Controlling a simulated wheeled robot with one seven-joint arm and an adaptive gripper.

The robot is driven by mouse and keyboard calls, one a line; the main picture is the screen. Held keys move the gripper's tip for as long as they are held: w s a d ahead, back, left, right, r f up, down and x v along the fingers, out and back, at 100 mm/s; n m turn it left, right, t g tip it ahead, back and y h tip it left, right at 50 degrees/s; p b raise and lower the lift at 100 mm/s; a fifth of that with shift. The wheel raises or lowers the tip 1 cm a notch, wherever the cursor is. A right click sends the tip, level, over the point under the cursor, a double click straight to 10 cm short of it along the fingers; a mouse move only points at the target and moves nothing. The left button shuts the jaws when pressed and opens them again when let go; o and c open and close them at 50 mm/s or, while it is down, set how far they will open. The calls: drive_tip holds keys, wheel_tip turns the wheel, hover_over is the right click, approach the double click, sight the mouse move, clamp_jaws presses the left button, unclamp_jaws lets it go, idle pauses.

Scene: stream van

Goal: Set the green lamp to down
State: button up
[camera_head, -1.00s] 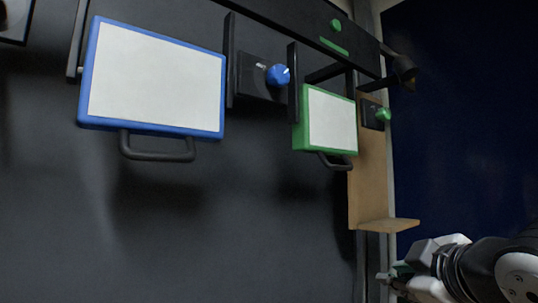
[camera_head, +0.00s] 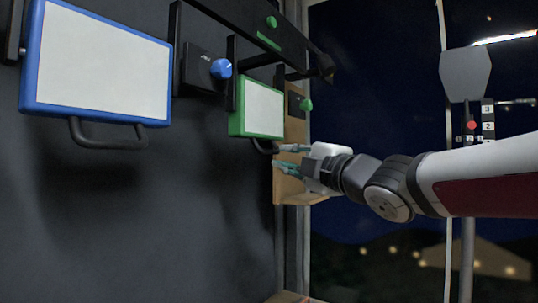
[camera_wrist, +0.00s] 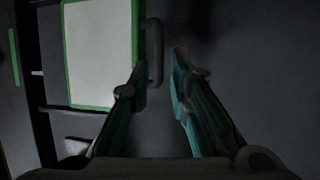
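The green lamp (camera_head: 262,108) is a white panel in a green frame, hung from a dark bracket on the wall. A dark handle (camera_head: 264,146) sticks out from its lower edge. In the wrist view the lamp (camera_wrist: 98,52) is at the upper left with its handle (camera_wrist: 154,52) at its right edge. My gripper (camera_head: 284,157) is open and empty, close by the handle at its lower right in the head view. In the wrist view my gripper (camera_wrist: 157,82) has its fingers apart, the left fingertip close to the handle's end. I cannot tell whether it touches.
A larger blue-framed lamp (camera_head: 100,65) hangs at left with its own handle. A blue knob (camera_head: 221,68) and a green knob (camera_head: 305,104) are on wall plates. A grey panel on a stand (camera_head: 465,73) is at right.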

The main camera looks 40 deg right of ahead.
sight(272, 153)
drive_tip(key=shift+w+d+r, duration=0.1)
drive_tip(key=shift+w+r, duration=0.1)
drive_tip(key=shift+w, duration=0.95)
drive_tip(key=shift+w+d+r, duration=0.1)
drive_tip(key=shift+w+r, duration=0.15)
drive_tip(key=shift+w, duration=0.9)
drive_tip(key=shift+w+r, duration=0.2)
drive_tip(key=shift+w, duration=0.95)
clamp_jaws()
